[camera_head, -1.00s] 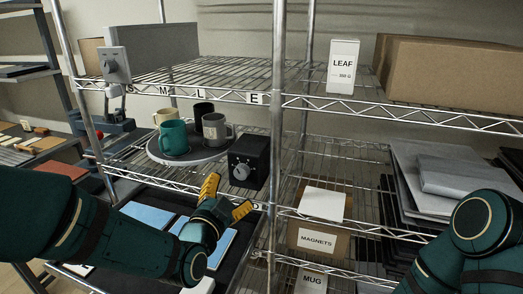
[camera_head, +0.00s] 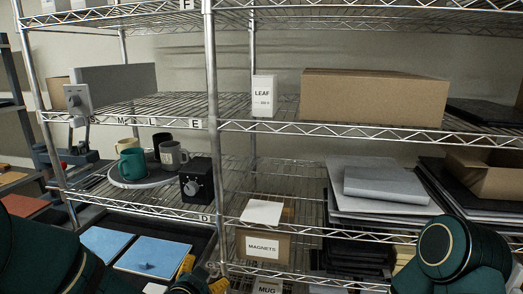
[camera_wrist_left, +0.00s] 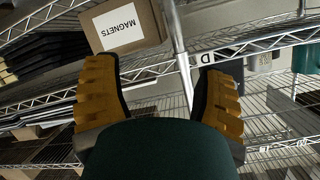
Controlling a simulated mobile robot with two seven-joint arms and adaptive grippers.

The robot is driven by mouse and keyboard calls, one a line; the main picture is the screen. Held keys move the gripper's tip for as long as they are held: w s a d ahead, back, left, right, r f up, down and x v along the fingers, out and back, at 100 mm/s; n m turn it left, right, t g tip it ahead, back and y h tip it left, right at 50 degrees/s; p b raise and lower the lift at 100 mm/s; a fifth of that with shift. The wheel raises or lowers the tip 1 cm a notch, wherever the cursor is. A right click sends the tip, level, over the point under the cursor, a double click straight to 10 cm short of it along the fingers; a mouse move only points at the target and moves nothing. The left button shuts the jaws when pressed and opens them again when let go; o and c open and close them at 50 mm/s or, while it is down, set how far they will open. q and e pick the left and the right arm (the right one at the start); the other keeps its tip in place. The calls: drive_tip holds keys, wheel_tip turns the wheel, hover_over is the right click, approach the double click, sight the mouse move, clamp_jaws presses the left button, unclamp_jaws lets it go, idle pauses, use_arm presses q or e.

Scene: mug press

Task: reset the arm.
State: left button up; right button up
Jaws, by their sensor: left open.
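My left gripper (camera_head: 203,275) is low in the head view, below the shelf edge and in front of the rack post; its lower part is cut off by the frame. In the left wrist view its two yellow-padded fingers (camera_wrist_left: 160,98) are spread wide with nothing between them. Beyond them are a metal post and shelf edge. My right arm (camera_head: 450,250) shows at the lower right of the head view; its gripper is outside the frame.
A round tray (camera_head: 152,182) holds several mugs, including a teal mug (camera_head: 132,164), beside a black box with a dial (camera_head: 196,183). A MAGNETS box (camera_head: 263,246) sits right of the post (camera_head: 212,120). Blue panels (camera_head: 152,256) lie on the lower shelf.

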use_arm(q)
drive_tip(key=s+d+f+n+g, duration=0.1)
drive_tip(key=s+f+n+g, duration=0.2)
drive_tip(key=s+f, duration=0.3)
drive_tip(key=s+d+f+n+g, duration=0.1)
drive_tip(key=s+f+n+g, duration=0.2)
drive_tip(key=f, duration=0.9)
drive_tip(key=s+d+f+n+g, duration=0.1)
drive_tip(key=s+f+n+g, duration=0.2)
drive_tip(key=s+f+g, duration=0.3)
wheel_tip(320, 180, down, 3)
drive_tip(key=s, duration=0.3)
drive_tip(key=shift+f+h, duration=0.2)
drive_tip(key=shift+h, duration=0.2)
